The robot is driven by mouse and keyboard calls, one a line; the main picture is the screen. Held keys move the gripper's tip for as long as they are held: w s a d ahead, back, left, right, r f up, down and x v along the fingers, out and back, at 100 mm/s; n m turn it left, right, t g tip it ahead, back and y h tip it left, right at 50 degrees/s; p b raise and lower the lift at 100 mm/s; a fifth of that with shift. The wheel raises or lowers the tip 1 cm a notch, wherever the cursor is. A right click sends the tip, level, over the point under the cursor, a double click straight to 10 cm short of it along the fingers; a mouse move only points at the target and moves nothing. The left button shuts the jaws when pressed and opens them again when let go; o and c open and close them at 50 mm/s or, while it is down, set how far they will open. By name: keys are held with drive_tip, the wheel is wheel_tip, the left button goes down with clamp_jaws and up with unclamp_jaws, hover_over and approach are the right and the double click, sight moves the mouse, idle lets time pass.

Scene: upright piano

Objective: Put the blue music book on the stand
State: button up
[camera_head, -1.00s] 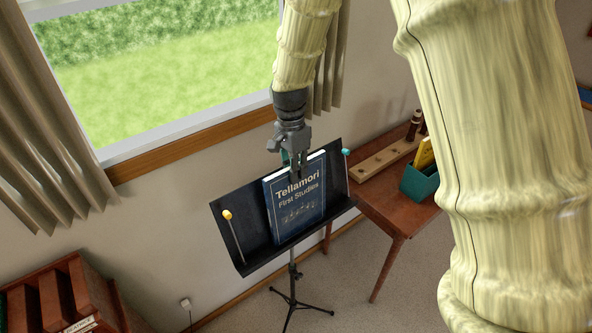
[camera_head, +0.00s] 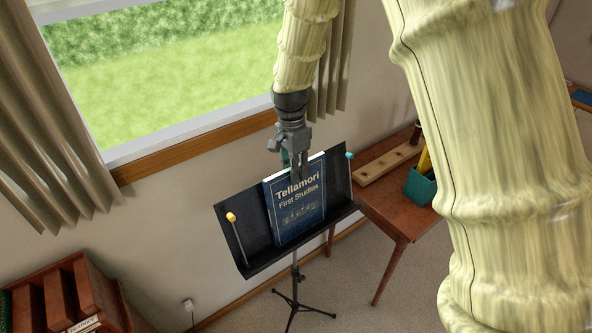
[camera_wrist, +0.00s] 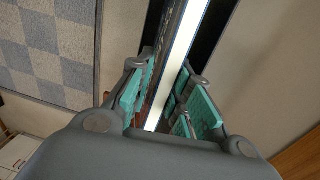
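The blue music book (camera_head: 297,205), titled "Tellamori First Studies", stands upright on the black music stand (camera_head: 260,263), leaning on its back plate with its lower edge at the ledge. My gripper (camera_head: 297,172) is at the book's top edge, pointing down. In the wrist view, the book's pale top edge (camera_wrist: 183,45) runs between the teal-padded fingers of my gripper (camera_wrist: 163,95). The fingers look open, with narrow gaps beside the book. The stand's dark plate also shows in the wrist view behind the book.
A yellow-tipped arm (camera_head: 232,217) and a teal-tipped arm (camera_head: 349,156) flank the book on the stand. A wooden table (camera_head: 395,215) with a teal box (camera_head: 420,186) stands right. A brown rack (camera_head: 62,298) is lower left. A window and curtains are behind.

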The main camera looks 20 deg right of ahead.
drive_tip(key=shift+o, duration=1.3)
wheel_tip(320, 180, up, 12)
drive_tip(key=w, duration=0.1)
drive_tip(key=shift+a, duration=0.2)
drive_tip(key=shift+w, duration=0.1)
drive_tip(key=shift+f, duration=0.15)
